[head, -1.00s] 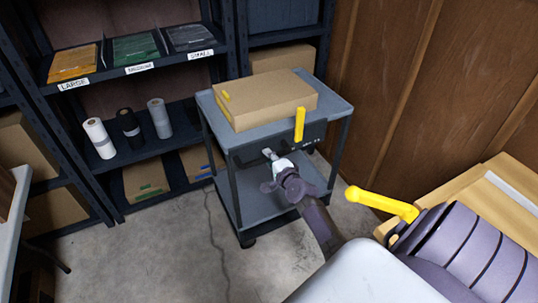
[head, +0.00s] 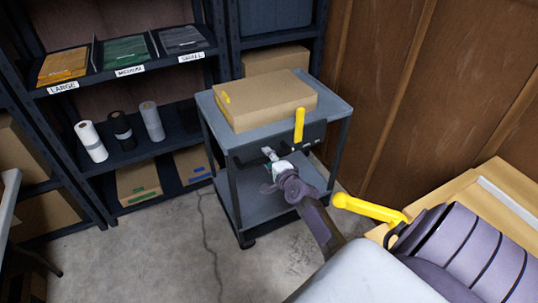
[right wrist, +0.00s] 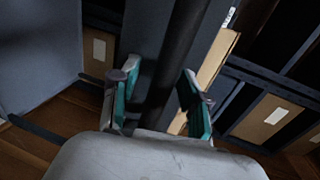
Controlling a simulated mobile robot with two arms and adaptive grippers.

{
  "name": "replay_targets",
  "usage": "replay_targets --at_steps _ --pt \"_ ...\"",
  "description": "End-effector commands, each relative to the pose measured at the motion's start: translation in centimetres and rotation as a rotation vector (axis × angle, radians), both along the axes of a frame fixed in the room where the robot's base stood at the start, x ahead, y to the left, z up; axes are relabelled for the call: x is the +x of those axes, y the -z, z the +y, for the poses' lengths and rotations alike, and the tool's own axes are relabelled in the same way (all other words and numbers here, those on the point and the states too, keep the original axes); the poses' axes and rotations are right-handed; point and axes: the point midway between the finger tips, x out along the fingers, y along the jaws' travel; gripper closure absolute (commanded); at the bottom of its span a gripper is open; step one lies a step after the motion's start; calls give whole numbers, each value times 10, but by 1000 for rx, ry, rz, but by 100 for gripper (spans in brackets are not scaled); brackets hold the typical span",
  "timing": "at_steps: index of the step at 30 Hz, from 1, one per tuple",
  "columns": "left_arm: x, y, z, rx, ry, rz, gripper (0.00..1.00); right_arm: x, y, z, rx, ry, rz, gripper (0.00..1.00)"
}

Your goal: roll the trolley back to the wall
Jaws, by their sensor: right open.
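The trolley (head: 229,184) is a grey two-shelf cart with dark posts and a dark front panel with a yellow upright handle (head: 299,125). It stands on the floor between the shelving and the wooden wall (head: 425,80). A cardboard box (head: 265,98) lies on its top. My right gripper (head: 270,155) is at the trolley's front, just below the top shelf. In the right wrist view its teal-padded fingers (right wrist: 155,102) are open, on either side of a dark bar (right wrist: 172,65). I cannot tell whether they touch it. My left gripper is not in view.
Dark shelving (head: 150,170) on the left holds labelled packets, rolls and boxes. A yellow-handled object (head: 370,208) is beside a wooden surface (head: 455,195) at right.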

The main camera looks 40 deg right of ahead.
Motion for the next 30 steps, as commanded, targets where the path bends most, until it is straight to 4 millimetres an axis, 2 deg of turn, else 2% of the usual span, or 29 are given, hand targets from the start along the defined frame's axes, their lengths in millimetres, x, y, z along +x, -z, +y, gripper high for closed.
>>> replay_targets --at_steps 7,11,14,24,30 --pt "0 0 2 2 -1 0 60 0 -1 0 -1 0 -3 53" --pt "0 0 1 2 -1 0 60 -7 -2 3 0 -1 -3 53" --pt "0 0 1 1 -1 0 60 -21 -5 6 1 0 -2 53" --pt "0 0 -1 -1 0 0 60 -89 -19 21 0 1 0 53" --pt "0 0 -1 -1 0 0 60 -110 -24 26 0 1 -1 53"
